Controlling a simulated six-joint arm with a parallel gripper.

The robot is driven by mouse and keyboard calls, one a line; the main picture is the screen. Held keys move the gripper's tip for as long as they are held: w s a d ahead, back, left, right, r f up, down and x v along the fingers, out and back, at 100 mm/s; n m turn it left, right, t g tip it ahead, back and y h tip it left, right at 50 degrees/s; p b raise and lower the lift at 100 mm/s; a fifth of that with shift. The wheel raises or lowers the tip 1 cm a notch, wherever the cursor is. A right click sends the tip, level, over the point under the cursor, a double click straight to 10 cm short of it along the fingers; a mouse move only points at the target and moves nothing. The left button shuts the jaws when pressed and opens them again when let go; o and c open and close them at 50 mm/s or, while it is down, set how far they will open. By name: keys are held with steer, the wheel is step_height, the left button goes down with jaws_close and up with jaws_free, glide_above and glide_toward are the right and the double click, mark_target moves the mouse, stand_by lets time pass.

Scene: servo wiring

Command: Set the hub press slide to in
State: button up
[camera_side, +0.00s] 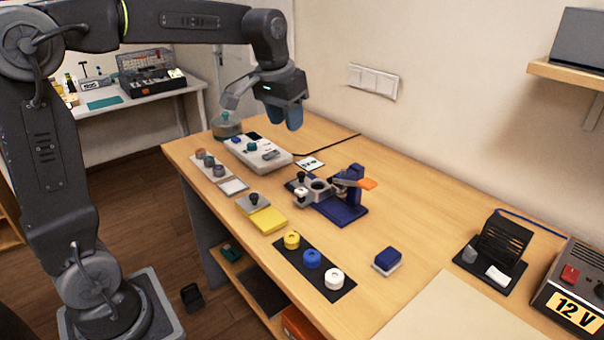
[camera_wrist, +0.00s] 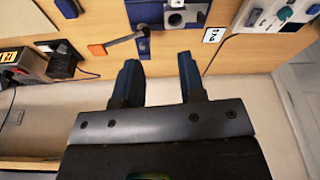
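The hub press (camera_side: 345,210) stands mid-table on a dark blue base, with an orange-tipped lever (camera_side: 367,184) at its right. A grey block with a round opening (camera_side: 319,186) sits at its left side, beside a black knob (camera_side: 301,177); I cannot tell for sure which part is the slide or its setting. In the wrist view, the press (camera_wrist: 170,14) is partly cut off at the top edge, its orange lever tip (camera_wrist: 97,50) to the left. My gripper (camera_side: 284,118) hangs above the table, behind the press and apart from it. Its blue fingers (camera_wrist: 158,68) are spread and empty.
A white device (camera_side: 258,152) and a tray of round parts (camera_side: 212,165) lie left of the press. A yellow block (camera_side: 268,220), a black strip of coloured hubs (camera_side: 312,258) and a blue block (camera_side: 387,261) lie nearer. The 12 V supply (camera_side: 572,295) is far right. The wall bounds the back.

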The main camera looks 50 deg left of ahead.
steer(key=w+a+f+n+g, duration=0.1)
steer(key=w+a+f, duration=0.4)
steer(key=w+a, duration=0.3)
steer(key=g, duration=0.2)
glide_toward(302, 172)
steer(key=shift+n, duration=0.4)
steer(key=f, duration=1)
steer(key=shift+s+a+f, duration=0.1)
steer(key=shift+s+a, duration=0.05)
steer(key=shift+s, duration=0.05)
jaws_close()
